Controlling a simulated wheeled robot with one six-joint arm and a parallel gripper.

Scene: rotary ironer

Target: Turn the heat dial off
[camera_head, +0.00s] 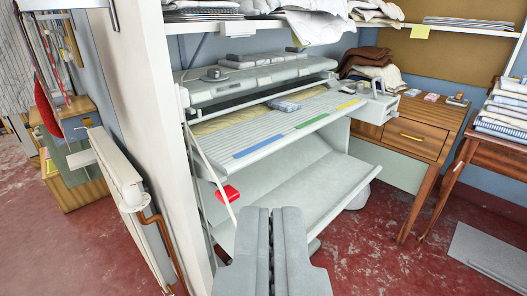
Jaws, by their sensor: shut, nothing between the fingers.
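The rotary ironer (258,85) stands ahead, pale grey, with a long padded roller cover along its back and a slatted feed board (285,125) in front. A small grey housing (375,100) with small fittings on it sits at the ironer's right end. The heat dial is too small to tell apart, and its setting cannot be read. My gripper (265,212) is at the bottom middle, in front of and apart from the ironer. Its two grey fingers lie side by side, shut and empty.
A white wall end (160,110) stands close on the left, with a radiator (120,185) and copper pipe beyond it. A red piece (228,194) is at the ironer's lower left. A wooden desk (415,135) and folded linen (503,110) are right. Red floor (375,250) is open at front right.

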